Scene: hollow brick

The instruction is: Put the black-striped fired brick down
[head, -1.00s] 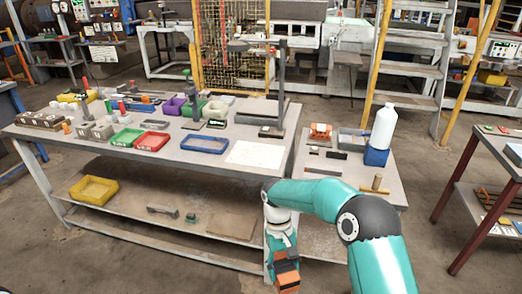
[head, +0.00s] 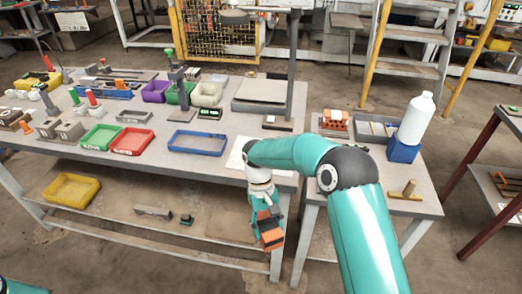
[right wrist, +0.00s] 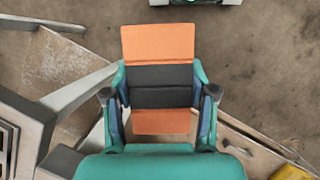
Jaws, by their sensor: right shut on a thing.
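The black-striped fired brick (head: 272,240) is orange with a dark band across its middle. My right gripper (head: 266,221) is shut on it and holds it in the air in front of the long table's near edge, low beside the right front leg. In the right wrist view the brick (right wrist: 159,42) sits between the two fingers of the gripper (right wrist: 160,95), its dark band between the fingertips and orange ends showing above and below. Bare floor shows beyond it. My left gripper is out of view.
The long table (head: 217,166) holds blue, red and green trays and a white sheet (head: 236,158) near its right end. A smaller table (head: 367,182) at right carries a white bottle (head: 416,118) on a blue block, and an orange hollow brick (head: 334,120). A lower shelf holds a yellow tray (head: 72,203).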

